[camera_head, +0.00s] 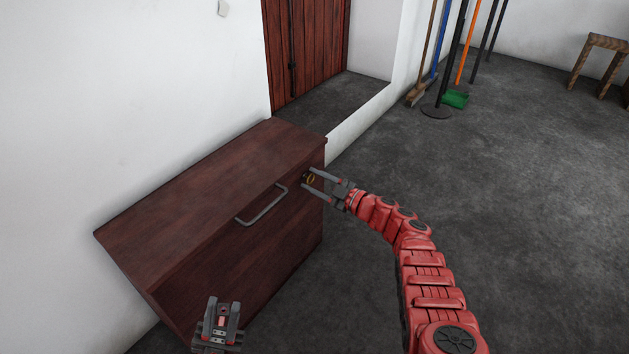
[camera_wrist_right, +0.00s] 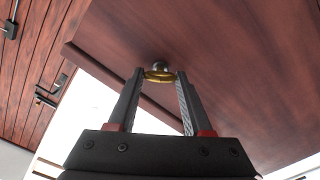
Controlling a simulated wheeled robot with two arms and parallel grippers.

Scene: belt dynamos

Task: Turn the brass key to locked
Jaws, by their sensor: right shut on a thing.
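The brass key (camera_head: 310,179) sits in a lock on the front of a dark red-brown wooden cabinet (camera_head: 190,200), near its right end. In the right wrist view the key's yellow ring-shaped bow (camera_wrist_right: 159,76) stands out from a round metal lock (camera_wrist_right: 160,65). My right gripper (camera_head: 313,183) is at the key; in the wrist view its fingertips (camera_wrist_right: 160,75) lie on either side of the bow, shut on it. My left gripper (camera_head: 224,309) is low in the head view, in front of the cabinet, empty, its fingers apart. The key's locked mark is not visible.
A grey bar handle (camera_head: 263,206) sticks out of the cabinet front, left of the key. A red wooden door (camera_head: 308,45) is behind. Brooms and a green dustpan (camera_head: 456,99) lean by the wall. A wooden stool (camera_head: 598,60) stands far right.

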